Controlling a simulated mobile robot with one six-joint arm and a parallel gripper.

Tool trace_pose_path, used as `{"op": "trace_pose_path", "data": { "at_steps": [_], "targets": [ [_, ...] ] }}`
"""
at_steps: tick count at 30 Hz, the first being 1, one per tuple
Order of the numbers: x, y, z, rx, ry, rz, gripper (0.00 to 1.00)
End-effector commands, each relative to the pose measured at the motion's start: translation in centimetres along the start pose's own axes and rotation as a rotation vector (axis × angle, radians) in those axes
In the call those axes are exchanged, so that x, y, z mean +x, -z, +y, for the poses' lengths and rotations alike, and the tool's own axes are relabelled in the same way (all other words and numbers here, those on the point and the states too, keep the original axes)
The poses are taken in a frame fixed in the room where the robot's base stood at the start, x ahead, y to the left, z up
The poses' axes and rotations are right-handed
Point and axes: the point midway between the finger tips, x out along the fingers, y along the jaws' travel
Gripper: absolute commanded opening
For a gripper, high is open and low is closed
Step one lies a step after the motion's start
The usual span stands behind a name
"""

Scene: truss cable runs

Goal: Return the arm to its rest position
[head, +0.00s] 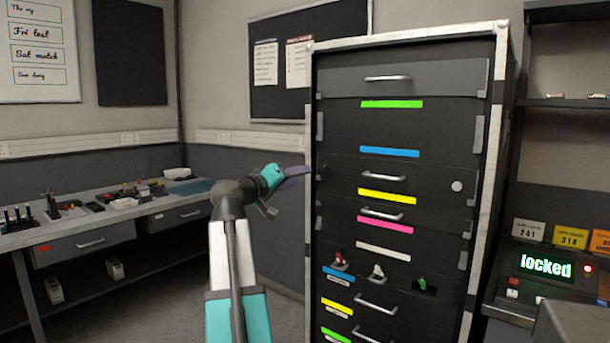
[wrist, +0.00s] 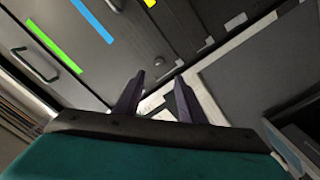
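My arm rises from the bottom of the head view, in grey, white and teal. My gripper (head: 284,190) is at its end, just left of the rack cabinet's left edge in that picture. In the wrist view my gripper (wrist: 157,98) shows two dark purple fingers standing apart, with nothing between them. The rack cabinet (head: 388,70) has dark drawers with coloured strips and silver handles. Its face also shows in the wrist view (wrist: 140,50), tilted, beyond the fingertips. I cannot tell the exact gap between fingers and cabinet.
A workbench (head: 130,212) with tools and drawers stands at the left. A lit panel reading "locked" (head: 545,267) is at the right, below number cards (head: 570,236). A dark board (head: 330,40) hangs behind. Some floor (head: 165,285) is clear between bench and arm.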

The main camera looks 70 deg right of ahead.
Motion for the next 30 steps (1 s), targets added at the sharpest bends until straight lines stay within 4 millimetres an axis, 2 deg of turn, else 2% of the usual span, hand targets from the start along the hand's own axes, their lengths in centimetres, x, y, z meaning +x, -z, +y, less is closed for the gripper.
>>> {"op": "trace_pose_path", "data": {
  "at_steps": [6,21,25,28,30],
  "targets": [
    [-1.2,-0.1,0.1,0.0,-0.001,-0.001,0.37],
    [-1.3,0.0,0.0,0.0,-0.001,-0.001,0.37],
    [-1.7,0.5,-0.2,0.0,0.006,0.006,0.37],
    [-2.5,1.4,-1.1,-0.005,0.023,0.017,0.37],
    [-3.3,2.1,-2.9,-0.019,0.046,0.026,0.37]
  ]
}}
